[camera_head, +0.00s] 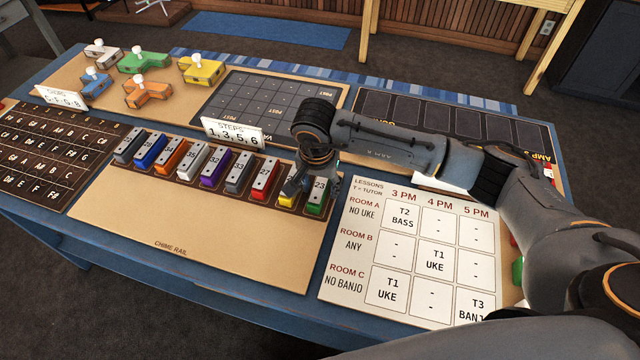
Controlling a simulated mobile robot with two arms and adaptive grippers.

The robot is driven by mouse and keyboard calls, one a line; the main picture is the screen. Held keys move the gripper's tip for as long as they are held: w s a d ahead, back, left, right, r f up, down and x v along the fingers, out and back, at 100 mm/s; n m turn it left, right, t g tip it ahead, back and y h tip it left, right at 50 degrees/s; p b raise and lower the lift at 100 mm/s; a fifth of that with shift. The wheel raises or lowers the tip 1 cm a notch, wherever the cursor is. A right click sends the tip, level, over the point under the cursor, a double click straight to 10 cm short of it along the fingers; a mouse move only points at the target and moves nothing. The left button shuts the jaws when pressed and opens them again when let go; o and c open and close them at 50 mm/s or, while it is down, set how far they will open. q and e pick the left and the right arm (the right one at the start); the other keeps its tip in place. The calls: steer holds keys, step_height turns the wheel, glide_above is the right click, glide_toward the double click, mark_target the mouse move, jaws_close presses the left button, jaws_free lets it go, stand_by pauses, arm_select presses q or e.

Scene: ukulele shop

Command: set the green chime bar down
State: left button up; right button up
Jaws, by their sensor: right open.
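The green chime bar (316,204) is at the right end of the row on the chime rail (220,243). Its white top label reads 23, and part of it is hidden by my gripper. My right gripper (305,186) is over the right end of the row, at the green bar and the yellow chime bar (287,199). It is open; I cannot tell whether its fingers touch the green bar. My left gripper is not in view.
A red chime bar (265,178) and several others stand left along the rail. A "STEPS 1, 3, 5, 6" card (233,133) stands behind them. The lesson board (408,250) lies to the right. The tan area in front of the bars is clear.

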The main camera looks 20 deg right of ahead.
mark_target(317, 192)
steer(key=shift+r, duration=0.3)
step_height(317, 192, up, 12)
steer(key=s+a+b, duration=0.1)
steer(key=b, duration=0.1)
steer(key=shift+s+f, duration=0.2)
steer(key=shift+s, duration=0.05)
